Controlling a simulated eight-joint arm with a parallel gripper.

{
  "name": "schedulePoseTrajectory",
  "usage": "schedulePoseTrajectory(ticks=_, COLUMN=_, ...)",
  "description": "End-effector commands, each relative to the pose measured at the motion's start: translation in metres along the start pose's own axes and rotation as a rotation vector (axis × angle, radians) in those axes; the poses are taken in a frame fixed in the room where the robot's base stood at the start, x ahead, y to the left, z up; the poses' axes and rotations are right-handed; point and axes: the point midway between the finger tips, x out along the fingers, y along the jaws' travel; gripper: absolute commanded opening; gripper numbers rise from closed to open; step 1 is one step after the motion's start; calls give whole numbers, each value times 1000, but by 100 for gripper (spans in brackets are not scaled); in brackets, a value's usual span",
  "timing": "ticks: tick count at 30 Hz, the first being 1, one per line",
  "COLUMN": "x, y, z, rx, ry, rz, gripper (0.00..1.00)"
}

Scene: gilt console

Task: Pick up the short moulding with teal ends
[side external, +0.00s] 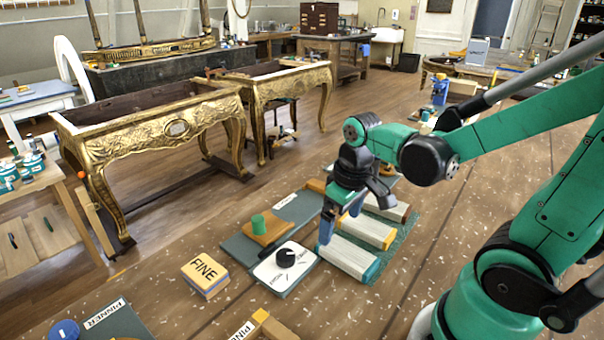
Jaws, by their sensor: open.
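The short moulding with teal ends (347,259) is a pale ribbed bar lying on a green mat (394,254). Its near right end shows a teal face; its far left end is close to my gripper's finger and partly hidden. My gripper (338,222) points down just above or beside the moulding's far end. Its jaws are open with nothing seen between them. Whether a finger touches the moulding cannot be told from this view.
A moulding with yellow ends (366,231) and another pale moulding (389,208) lie close behind on the mat. A dial plate (285,268) and a wooden block with a green knob (264,228) stand to the left. A FINE block (205,276) sits farther left.

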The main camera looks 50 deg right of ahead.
Motion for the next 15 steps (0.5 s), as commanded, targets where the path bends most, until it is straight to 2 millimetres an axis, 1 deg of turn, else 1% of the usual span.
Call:
schedulePoseTrajectory(ticks=1, x=5, y=6, z=3, rx=9, ry=-41, rz=-6, gripper=100)
schedulePoseTrajectory(ticks=3, x=11, y=10, z=9, rx=11, ry=-89, rz=-15, gripper=100)
schedulePoseTrajectory(ticks=6, x=15, y=13, z=13, rx=13, ry=-126, rz=-24, gripper=100)
schedulePoseTrajectory(ticks=11, x=23, y=13, z=15, rx=11, ry=-135, rz=-27, gripper=100)
schedulePoseTrajectory(ticks=15, x=36, y=13, z=16, rx=11, ry=-133, rz=-26, gripper=100)
